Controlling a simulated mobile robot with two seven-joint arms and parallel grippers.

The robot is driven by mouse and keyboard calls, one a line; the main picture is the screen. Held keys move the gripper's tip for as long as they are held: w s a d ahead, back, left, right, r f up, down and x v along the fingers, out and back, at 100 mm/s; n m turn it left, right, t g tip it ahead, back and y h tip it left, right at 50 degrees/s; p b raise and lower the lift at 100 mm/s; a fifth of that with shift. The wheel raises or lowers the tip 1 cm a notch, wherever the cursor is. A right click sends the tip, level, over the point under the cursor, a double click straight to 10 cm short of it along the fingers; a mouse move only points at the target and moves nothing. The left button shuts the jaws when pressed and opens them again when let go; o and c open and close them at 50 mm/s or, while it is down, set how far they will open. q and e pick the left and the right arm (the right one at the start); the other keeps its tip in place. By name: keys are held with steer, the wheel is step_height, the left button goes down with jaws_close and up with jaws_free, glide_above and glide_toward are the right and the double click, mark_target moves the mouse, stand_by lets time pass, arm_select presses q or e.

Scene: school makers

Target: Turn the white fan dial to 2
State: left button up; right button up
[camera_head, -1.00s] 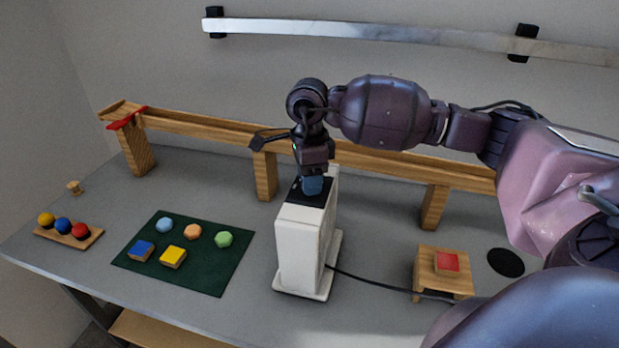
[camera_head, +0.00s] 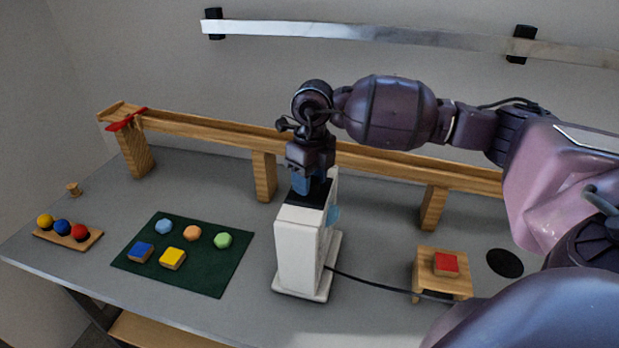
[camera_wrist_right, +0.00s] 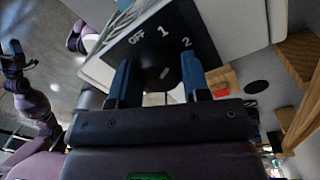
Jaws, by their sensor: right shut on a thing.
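The white fan (camera_head: 298,250) stands upright on the grey table, with a black control panel (camera_head: 306,192) on top. In the right wrist view the panel (camera_wrist_right: 178,28) shows the labels OFF, 1 and 2. My right gripper (camera_head: 301,186) points down at the panel. Its two blue fingers (camera_wrist_right: 154,82) are shut on the black dial (camera_wrist_right: 150,60), one on each side. The dial is partly hidden by the fingers, and I cannot tell which label its mark points at. My left gripper (camera_wrist_right: 12,52) shows only small at the left edge of the right wrist view.
A wooden rail (camera_head: 215,138) on posts runs behind the fan. A green mat (camera_head: 199,268) with several coloured pieces lies left. A wooden block with a red button (camera_head: 446,264) stands right of the fan, and the fan's black cable (camera_head: 375,284) runs towards it.

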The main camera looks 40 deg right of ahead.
mark_target(313, 179)
steer(key=shift+r+m, duration=0.1)
steer(key=shift+m, duration=1.7)
steer(key=o, duration=0.9)
steer(key=r, duration=1)
steer(key=shift+d+r, duration=0.35)
steer(key=shift+r, duration=0.05)
